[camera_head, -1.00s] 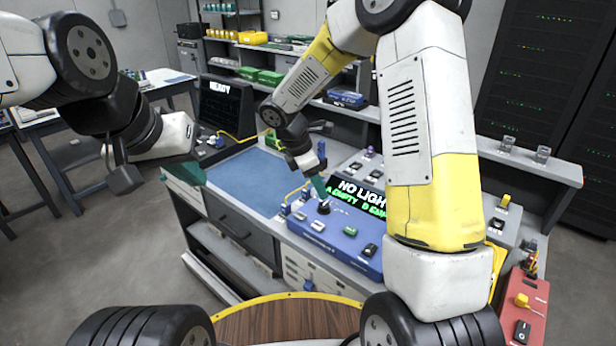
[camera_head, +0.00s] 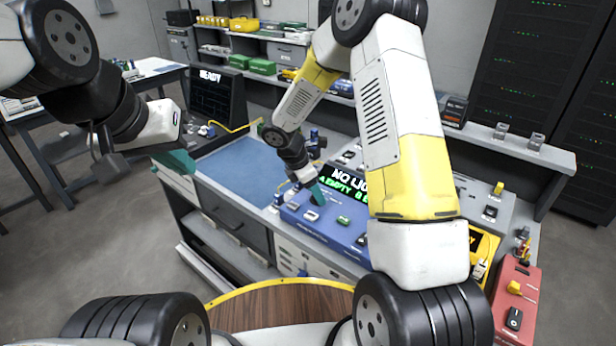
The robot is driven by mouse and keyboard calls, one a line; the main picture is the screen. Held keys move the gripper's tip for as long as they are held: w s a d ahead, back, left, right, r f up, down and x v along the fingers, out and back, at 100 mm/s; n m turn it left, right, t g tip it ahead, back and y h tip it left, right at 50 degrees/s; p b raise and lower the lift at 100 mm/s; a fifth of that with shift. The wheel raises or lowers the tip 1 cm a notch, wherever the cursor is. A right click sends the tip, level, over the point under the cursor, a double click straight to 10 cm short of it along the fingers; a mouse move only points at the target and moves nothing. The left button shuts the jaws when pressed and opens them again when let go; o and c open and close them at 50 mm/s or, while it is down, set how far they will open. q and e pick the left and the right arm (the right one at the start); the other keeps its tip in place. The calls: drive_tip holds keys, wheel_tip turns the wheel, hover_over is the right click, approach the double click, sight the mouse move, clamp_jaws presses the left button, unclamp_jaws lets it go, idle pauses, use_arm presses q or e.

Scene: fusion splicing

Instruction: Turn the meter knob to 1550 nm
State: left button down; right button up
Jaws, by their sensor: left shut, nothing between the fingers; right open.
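The blue meter (camera_head: 335,237) sits on the bench with several small controls on its top face. Its screen (camera_head: 345,182) shows "NO LI..." and green text, partly hidden by my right arm. The knob's setting is too small to read.
A blue mat (camera_head: 243,172) lies clear on the bench left of the meter. A dark "READY" device (camera_head: 215,98) stands behind it. A red box (camera_head: 516,300) is at the right. Shelves with green and yellow boxes (camera_head: 262,67) stand behind.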

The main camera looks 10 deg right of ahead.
clamp_jaws()
drive_tip(key=m+g, duration=0.1)
drive_tip(key=m, duration=0.3)
drive_tip(key=shift+w+m+g, duration=0.2)
drive_tip(key=shift+m+g, duration=0.1)
drive_tip(key=shift+g, duration=0.1)
drive_tip(key=m+g, duration=0.1)
drive_tip(key=m, duration=0.1)
drive_tip(key=m+g, duration=0.1)
drive_tip(key=m, duration=0.2)
drive_tip(key=shift+w+y, duration=0.2)
drive_tip(key=shift+y, duration=0.1)
drive_tip(key=shift+m, duration=0.3)
unclamp_jaws()
